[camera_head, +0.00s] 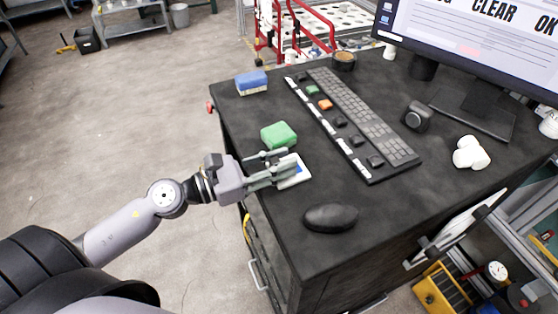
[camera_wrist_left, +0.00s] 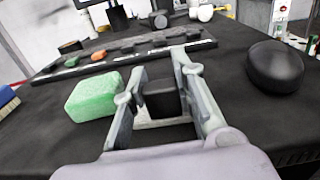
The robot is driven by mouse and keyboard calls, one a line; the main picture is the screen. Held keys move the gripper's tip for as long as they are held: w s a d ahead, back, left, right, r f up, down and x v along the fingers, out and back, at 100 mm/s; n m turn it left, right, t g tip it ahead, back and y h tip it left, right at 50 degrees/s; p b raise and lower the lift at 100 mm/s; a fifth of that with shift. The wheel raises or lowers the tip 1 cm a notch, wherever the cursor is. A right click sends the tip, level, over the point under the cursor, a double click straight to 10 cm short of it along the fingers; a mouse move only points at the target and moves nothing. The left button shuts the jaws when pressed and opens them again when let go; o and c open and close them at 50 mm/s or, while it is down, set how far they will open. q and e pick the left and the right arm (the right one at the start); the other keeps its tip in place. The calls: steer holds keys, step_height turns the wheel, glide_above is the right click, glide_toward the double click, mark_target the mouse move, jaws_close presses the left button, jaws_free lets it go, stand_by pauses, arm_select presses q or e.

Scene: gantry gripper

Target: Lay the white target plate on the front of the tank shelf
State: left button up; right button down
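I cannot tell whether the fingers touch the block. My right gripper is not in view. I cannot identify the tank shelf with certainty.
A green sponge (camera_head: 279,135) lies just behind the gripper, and a blue brush (camera_head: 251,82) farther back. A keyboard panel (camera_head: 350,120) is right of the plate. A black mouse (camera_head: 331,218) lies in front. A monitor (camera_head: 480,45) stands at back right. Open floor is left.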

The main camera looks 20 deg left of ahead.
arm_select(q)
steer(key=o, duration=0.5)
steer(key=shift+c, duration=0.2)
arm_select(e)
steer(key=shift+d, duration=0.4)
arm_select(q)
steer(key=shift+r, duration=0.15)
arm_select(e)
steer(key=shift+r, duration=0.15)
